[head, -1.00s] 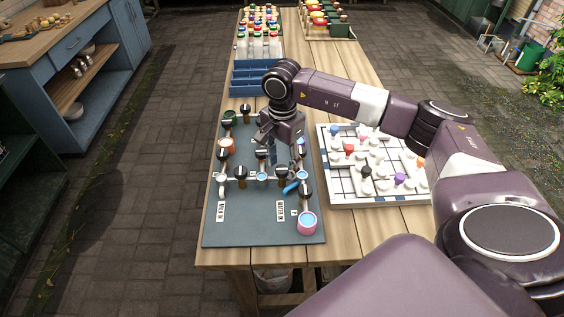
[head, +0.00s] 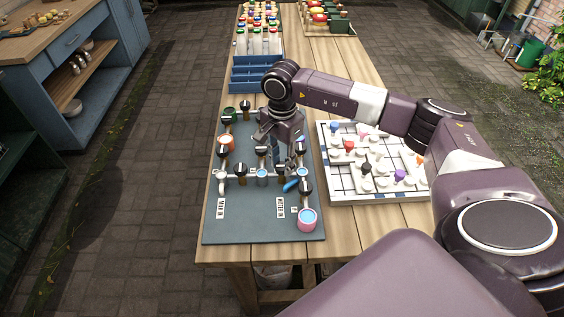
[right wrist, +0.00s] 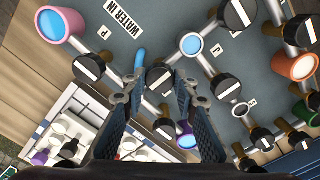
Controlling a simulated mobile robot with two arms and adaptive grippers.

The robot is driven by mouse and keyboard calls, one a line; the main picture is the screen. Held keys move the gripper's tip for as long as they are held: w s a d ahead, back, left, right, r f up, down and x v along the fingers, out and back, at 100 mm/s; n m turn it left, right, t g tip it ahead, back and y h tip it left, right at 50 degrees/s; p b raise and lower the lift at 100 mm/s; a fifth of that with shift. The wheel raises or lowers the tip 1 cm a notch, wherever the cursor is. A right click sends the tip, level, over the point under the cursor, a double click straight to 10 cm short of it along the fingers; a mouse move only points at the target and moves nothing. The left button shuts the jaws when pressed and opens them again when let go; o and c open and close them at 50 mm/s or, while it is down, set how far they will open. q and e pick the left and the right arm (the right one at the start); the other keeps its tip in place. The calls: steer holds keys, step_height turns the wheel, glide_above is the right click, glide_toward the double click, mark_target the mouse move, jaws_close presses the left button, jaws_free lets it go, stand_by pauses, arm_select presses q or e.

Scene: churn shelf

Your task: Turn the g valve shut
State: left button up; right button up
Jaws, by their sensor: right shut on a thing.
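A grey-green board (head: 262,225) carries pipes with several black valve knobs, each with a white stripe. My right gripper (head: 281,164) points down over the board. In the right wrist view its two fingers (right wrist: 157,84) close around a black striped knob (right wrist: 158,76). That knob sits between a cup with a blue top (right wrist: 190,44) and the pipe near the pink cup (right wrist: 60,24). A blue piece (right wrist: 140,60) lies right beside it. I cannot read a letter g on it or next to it. My left gripper is not in view.
Neighbouring knobs stand close, one near the pink cup (right wrist: 88,67) and one beyond the fingers (right wrist: 225,87). A white puzzle board (head: 380,192) lies to the right. A blue rack (head: 256,80) and bottles (head: 258,43) stand behind on the wooden table.

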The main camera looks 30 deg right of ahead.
steer(key=m+b, duration=0.3)
steer(key=m, duration=0.1)
steer(key=shift+m, duration=0.4)
steer(key=m+b, duration=0.1)
steer(key=m, duration=0.1)
steer(key=shift+m, duration=0.4)
steer(key=m+b, duration=0.1)
steer(key=m, duration=0.2)
steer(key=shift+m, duration=0.3)
steer(key=m+b, duration=0.1)
steer(key=m, duration=0.2)
steer(key=shift+r+m+b, duration=0.1)
steer(key=shift+m+b, duration=0.25)
steer(key=shift+m, duration=1.45)
steer(key=shift+w, duration=0.1)
steer(key=o, duration=1.2)
steer(key=shift+c, duration=0.2)
